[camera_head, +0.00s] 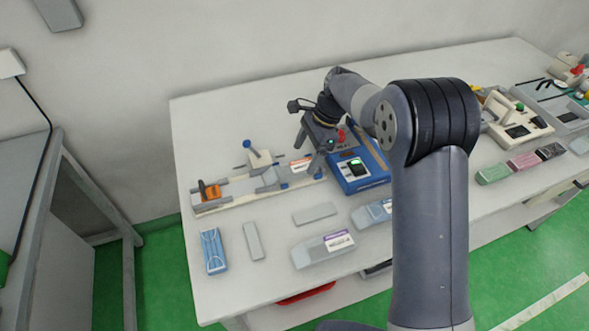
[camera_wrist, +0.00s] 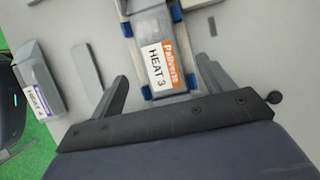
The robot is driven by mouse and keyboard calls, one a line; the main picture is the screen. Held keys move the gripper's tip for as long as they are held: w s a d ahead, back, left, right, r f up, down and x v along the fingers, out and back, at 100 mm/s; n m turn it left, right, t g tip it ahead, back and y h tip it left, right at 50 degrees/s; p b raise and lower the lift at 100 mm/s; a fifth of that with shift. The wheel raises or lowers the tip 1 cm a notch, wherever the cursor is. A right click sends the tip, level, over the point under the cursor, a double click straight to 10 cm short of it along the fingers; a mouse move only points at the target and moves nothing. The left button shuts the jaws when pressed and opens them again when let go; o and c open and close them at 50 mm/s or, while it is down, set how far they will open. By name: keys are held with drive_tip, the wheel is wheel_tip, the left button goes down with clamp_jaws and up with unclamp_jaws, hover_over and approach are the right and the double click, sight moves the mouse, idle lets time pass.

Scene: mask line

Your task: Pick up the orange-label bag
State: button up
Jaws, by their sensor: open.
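The orange-label bag (camera_wrist: 157,48) is grey with a white and orange label reading "HEAT 3". It lies in a holder with blue corner pieces in the upper middle of the wrist view. In the head view only part of its label (camera_head: 301,164) shows, beside my gripper, which hides some of it. My gripper (camera_wrist: 163,70) is open, with one finger on each side of the bag in the picture. Clear gaps show between the fingers and the bag, and the jaws hold nothing. I cannot tell the height of the fingertips above the bag.
A purple-label bag (camera_head: 322,249) lies near the table's front, with grey plates and a blue-and-white pack (camera_head: 213,251) to its left. A blue device (camera_head: 357,170) stands close to the right of my gripper. A fixture with an orange part (camera_head: 209,193) is at left.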

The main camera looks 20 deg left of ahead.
sight(297, 166)
drive_tip(key=x, duration=0.4)
drive_tip(key=shift+s+a+f+p, duration=0.15)
drive_tip(key=shift+a+p, duration=0.1)
drive_tip(key=shift+p, duration=0.15)
drive_tip(key=c, duration=1)
